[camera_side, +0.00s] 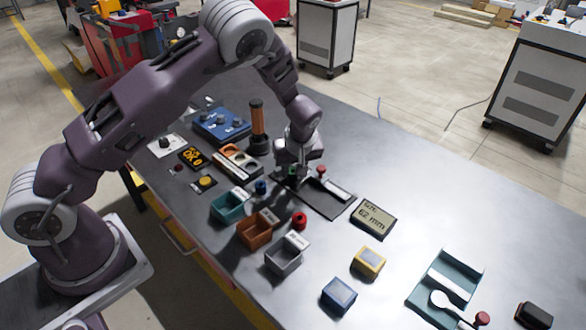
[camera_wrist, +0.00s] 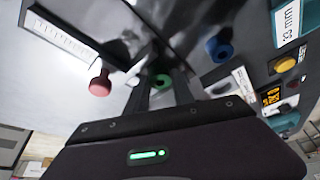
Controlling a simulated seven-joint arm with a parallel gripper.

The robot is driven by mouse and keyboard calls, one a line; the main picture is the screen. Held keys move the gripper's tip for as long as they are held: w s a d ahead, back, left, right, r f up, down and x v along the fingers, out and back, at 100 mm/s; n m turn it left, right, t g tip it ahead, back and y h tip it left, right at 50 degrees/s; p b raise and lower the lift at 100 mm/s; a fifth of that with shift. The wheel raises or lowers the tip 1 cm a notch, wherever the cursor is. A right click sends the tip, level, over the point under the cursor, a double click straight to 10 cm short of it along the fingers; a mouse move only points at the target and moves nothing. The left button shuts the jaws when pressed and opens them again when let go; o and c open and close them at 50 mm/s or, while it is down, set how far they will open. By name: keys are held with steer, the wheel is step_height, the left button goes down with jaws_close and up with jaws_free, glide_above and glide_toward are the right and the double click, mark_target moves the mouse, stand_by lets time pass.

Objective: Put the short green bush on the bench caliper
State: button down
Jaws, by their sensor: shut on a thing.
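The green bush (camera_side: 292,171) is between the fingers of my gripper (camera_side: 289,174). It also shows in the wrist view as a green ring (camera_wrist: 162,82) between the two fingertips. My gripper is shut on it, at the left end of the bench caliper (camera_side: 325,206). The caliper is a dark plate with a pale bar and a red knob; the knob (camera_wrist: 100,84) shows left of the bush in the wrist view. I cannot tell whether the bush touches the caliper. A display (camera_side: 373,217) right of the caliper reads about 62 mm.
A blue bush (camera_side: 261,187) and a red bush (camera_side: 299,220) stand nearby. Teal (camera_side: 228,209), orange (camera_side: 254,233) and grey (camera_side: 284,262) labelled bins line the near side. A brown-handled upright tool (camera_side: 257,125) stands behind left.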

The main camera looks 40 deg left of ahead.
steer(key=c, duration=1.4)
jaws_free()
steer(key=shift+f, duration=0.1)
steer(key=shift+o, duration=0.2)
steer(key=v, duration=1.2)
steer(key=s+r+m+t+h, duration=0.1)
steer(key=s+r+m+h, duration=0.4)
steer(key=s+r, duration=1.15)
steer(key=s+d+r+m+t+y, duration=0.1)
steer(key=s+m, duration=0.6)
steer(key=s, duration=0.7)
steer(key=shift+s+d+r+t, duration=0.2)
steer(key=shift+r+t, duration=0.1)
steer(key=shift+t, duration=0.3)
